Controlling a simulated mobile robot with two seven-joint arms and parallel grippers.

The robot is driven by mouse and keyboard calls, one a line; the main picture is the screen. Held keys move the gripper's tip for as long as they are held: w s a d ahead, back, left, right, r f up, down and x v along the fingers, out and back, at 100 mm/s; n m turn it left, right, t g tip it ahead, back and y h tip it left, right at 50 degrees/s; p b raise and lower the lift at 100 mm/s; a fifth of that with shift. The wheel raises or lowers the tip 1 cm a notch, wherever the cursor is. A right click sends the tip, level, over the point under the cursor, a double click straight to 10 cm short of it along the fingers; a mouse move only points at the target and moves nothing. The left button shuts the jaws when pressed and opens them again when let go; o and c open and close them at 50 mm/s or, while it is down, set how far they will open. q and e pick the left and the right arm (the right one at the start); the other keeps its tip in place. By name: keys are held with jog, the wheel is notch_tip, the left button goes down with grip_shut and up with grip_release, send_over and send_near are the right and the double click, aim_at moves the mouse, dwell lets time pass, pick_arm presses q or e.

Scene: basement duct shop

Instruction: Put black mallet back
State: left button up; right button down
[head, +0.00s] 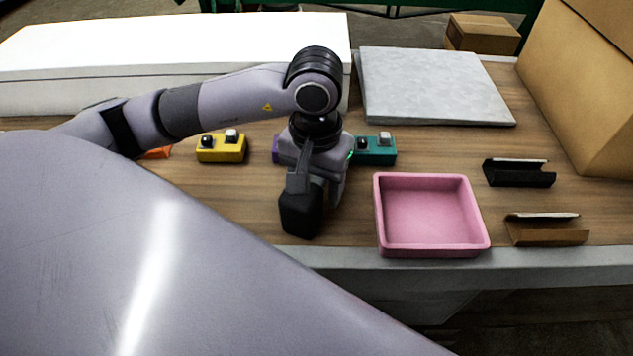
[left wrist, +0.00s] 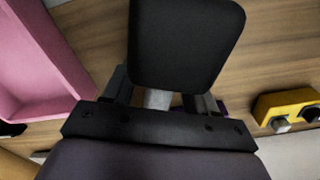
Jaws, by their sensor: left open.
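The black mallet (head: 301,212) shows as a dark block at my left gripper (head: 319,190), over the wooden table left of the pink tray. In the left wrist view the black block (left wrist: 187,45) is large and covers part of the fingers. A pale piece, possibly the handle, shows between the fingers (left wrist: 160,98). My left gripper is open around it, and I cannot tell whether they touch. A black holder (head: 518,174) and a brown holder (head: 547,231) lie empty at the right. My right gripper is not in view.
The pink tray (head: 432,249) is empty near the front edge. A yellow block with knobs (head: 221,149) and a teal one (head: 375,150) stand behind. A grey slab (head: 435,87) lies at the back, cardboard boxes (head: 590,85) at the right.

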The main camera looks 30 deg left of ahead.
aim_at(316, 179)
pick_arm(q)
jog(key=shift+r, duration=0.25)
notch_tip(316, 179, up, 12)
jog(key=p, duration=0.1)
jog(key=shift+s, duration=0.15)
jog(key=shift+f, duration=0.1)
